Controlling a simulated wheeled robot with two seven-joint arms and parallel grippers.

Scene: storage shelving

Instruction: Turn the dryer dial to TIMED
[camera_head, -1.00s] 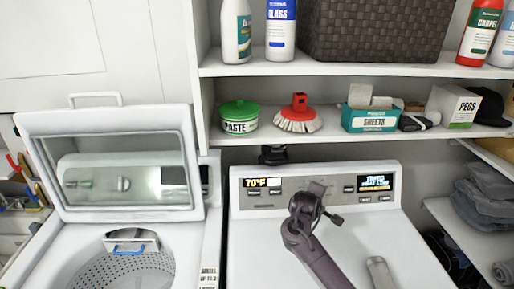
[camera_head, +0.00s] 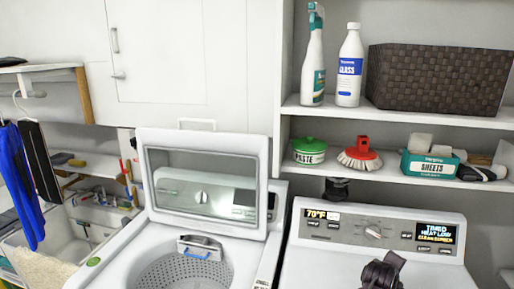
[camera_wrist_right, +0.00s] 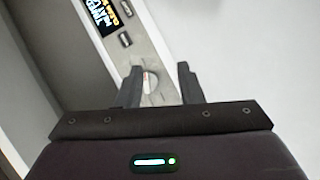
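The dryer (camera_head: 325,262) stands at the right in the head view, with a control panel along its back. Its round dial (camera_head: 373,232) is uncovered in mid-panel, and the dial also shows in the right wrist view (camera_wrist_right: 150,82). The display (camera_head: 437,232) right of the dial reads TIMED, HEAT LOW and a smaller yellow line. My right gripper (camera_head: 383,272) is in front of the panel, below the dial in the picture. In the wrist view its two fingers (camera_wrist_right: 160,84) are apart and empty, with the dial seen between them beyond the tips. My left gripper is out of view.
An open-lidded washer (camera_head: 125,262) stands left of the dryer. The shelf (camera_head: 390,178) above the panel holds a green-lidded paste tub (camera_head: 310,158), a red brush (camera_head: 360,160) and a sheets box (camera_head: 430,163). A dark basket (camera_head: 440,78) sits higher.

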